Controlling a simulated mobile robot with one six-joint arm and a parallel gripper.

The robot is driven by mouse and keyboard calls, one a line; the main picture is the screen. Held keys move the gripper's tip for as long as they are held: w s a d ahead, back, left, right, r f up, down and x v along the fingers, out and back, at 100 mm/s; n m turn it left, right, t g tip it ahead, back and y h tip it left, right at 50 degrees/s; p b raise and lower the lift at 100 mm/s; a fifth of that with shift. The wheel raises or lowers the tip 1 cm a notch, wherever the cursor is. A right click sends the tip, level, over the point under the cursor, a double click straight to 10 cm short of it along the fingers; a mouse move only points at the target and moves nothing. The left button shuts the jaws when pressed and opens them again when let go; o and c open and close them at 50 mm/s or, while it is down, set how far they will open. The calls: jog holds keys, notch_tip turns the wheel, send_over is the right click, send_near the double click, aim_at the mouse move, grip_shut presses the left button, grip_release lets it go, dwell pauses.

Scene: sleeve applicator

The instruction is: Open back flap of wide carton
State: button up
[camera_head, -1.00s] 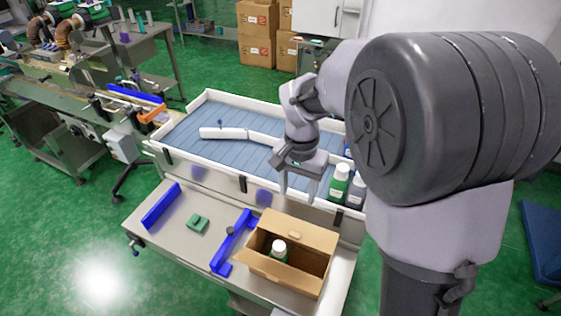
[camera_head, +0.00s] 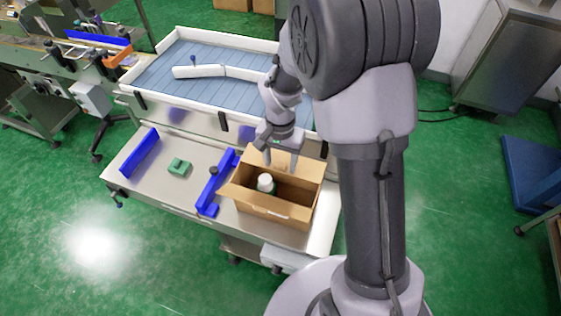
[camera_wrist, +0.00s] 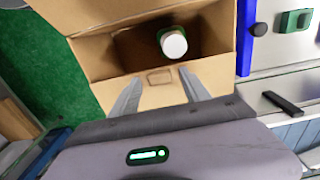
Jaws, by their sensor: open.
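The wide carton (camera_head: 275,212) stands on the steel bench with its top open. A bottle with a white cap (camera_head: 265,182) stands inside; it also shows in the wrist view (camera_wrist: 173,45). The back flap (camera_head: 257,157) rises at the carton's conveyor side. In the wrist view this flap (camera_wrist: 155,98), with its hand hole, lies nearest to me. My gripper (camera_head: 281,165) is open and points down at the back flap. In the wrist view its fingers (camera_wrist: 160,76) sit either side of the hand hole. I cannot tell whether they touch the flap.
A blue rail bracket (camera_head: 213,190) stands just left of the carton. A green block (camera_head: 179,167) and a blue bar (camera_head: 139,152) are farther left. The walled conveyor (camera_head: 205,90) lies behind the bench. Bare bench top lies between these parts.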

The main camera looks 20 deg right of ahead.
grip_shut()
dwell(1.4)
